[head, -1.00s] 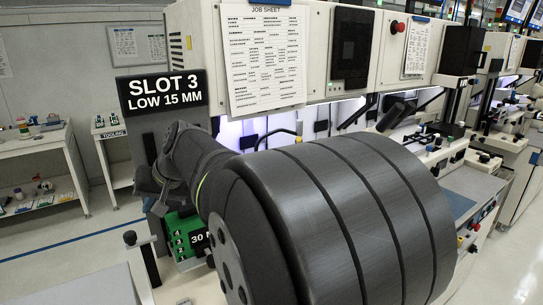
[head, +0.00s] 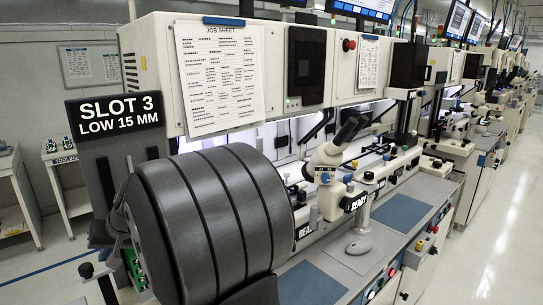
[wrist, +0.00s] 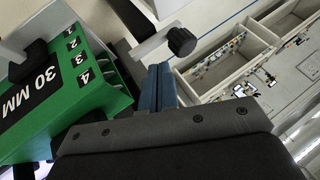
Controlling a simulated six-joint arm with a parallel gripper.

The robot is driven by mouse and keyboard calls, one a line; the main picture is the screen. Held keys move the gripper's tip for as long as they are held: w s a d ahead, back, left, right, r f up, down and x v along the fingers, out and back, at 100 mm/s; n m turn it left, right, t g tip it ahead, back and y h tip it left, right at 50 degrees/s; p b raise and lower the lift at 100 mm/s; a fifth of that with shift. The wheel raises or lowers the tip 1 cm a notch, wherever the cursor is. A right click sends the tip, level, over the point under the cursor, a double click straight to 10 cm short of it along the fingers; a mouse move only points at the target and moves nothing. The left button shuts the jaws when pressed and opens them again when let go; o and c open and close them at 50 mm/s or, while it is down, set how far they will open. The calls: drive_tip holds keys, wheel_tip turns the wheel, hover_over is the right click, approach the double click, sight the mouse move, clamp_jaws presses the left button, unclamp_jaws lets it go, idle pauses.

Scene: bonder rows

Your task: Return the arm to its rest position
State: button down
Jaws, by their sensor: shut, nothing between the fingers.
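My arm's big dark grey rounded link fills the lower left of the head view and hides my gripper there. In the wrist view my gripper (wrist: 160,74) shows as two blue fingers close together, shut and empty. A green block (wrist: 84,98) marked 30 MM and numbered along its edge lies just left of the fingers, apart from them. In the head view only a strip of the green block (head: 134,268) shows beside my arm.
A SLOT 3 LOW 15 MM sign (head: 116,114) and a job sheet (head: 219,78) stand behind my arm. A white microscope (head: 330,163) stands on the bench to the right. A black knob (wrist: 182,41) is near my fingers. Open trays (wrist: 228,52) lie beyond.

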drive_tip(key=shift+w+d, duration=0.35)
